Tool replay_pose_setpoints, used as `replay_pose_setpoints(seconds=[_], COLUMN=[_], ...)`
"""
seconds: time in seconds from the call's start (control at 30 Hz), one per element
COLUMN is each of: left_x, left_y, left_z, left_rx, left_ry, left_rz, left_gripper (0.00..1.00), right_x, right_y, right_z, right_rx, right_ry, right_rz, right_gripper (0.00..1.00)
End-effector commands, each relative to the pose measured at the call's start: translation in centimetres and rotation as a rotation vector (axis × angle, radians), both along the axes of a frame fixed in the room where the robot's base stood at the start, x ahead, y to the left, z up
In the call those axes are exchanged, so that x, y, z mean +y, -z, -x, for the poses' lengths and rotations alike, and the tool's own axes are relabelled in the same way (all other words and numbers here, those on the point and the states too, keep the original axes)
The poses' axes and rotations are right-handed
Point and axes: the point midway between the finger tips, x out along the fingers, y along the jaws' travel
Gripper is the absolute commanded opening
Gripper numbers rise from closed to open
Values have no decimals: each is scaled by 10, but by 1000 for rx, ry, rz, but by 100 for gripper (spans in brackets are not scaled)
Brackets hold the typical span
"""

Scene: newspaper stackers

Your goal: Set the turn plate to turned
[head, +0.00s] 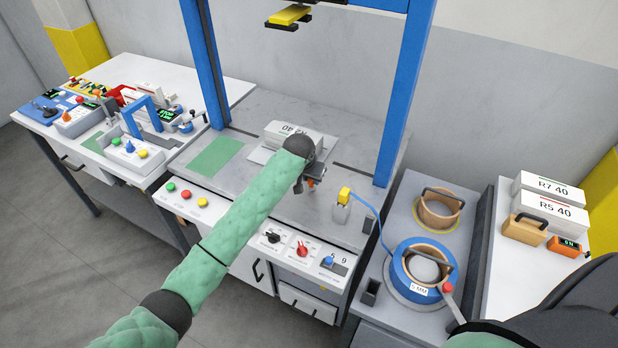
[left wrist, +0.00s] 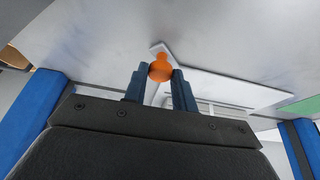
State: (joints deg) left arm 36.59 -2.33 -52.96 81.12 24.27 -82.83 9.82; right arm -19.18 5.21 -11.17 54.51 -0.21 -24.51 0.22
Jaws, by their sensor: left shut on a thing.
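The turn plate (head: 259,155) is a thin pale plate on the grey worktop, under a white labelled stack (head: 293,135). It also shows in the left wrist view (left wrist: 225,88), with an orange knob (left wrist: 160,67) near one corner. My left gripper (head: 310,184) reaches across the worktop to the plate's near right side. Its two fingers (left wrist: 159,74) are shut on the orange knob, one on each side. In the head view my arm and gripper hide much of the plate. My right gripper is not in view.
Blue posts (head: 397,95) frame the worktop, with a yellow part (head: 290,14) hanging above. A green patch (head: 215,157) lies left of the plate. A yellow-topped device (head: 343,197) stands to the right. Strap rolls (head: 406,268) sit on the right-hand bench.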

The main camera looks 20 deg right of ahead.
Motion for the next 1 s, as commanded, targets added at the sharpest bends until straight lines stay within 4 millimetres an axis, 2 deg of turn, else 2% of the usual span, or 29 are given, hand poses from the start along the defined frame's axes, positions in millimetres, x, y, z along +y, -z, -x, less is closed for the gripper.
replay_pose_setpoints(seconds=[0.13,0.17,0.27,0.53,0.67,0.73,0.83,1.0], left_x=[-3,-3,-3,-1,0,3,7,13], left_y=[-3,-3,-3,-1,-7,-14,-28,-52], left_z=[0,0,0,0,2,4,8,15], left_rx=[-4,-4,-3,-2,-3,-3,-4,-4], left_ry=[3,3,3,3,3,3,3,2], left_rz=[6,6,5,4,5,4,4,4], left_gripper=[0,29,48,48,48,48,48,48], right_x=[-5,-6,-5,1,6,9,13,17], right_y=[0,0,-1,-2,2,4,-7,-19], right_z=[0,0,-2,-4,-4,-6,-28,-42], right_rx=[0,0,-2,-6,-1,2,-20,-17], right_ry=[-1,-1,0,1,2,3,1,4], right_rz=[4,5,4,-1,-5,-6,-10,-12], right_gripper=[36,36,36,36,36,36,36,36])
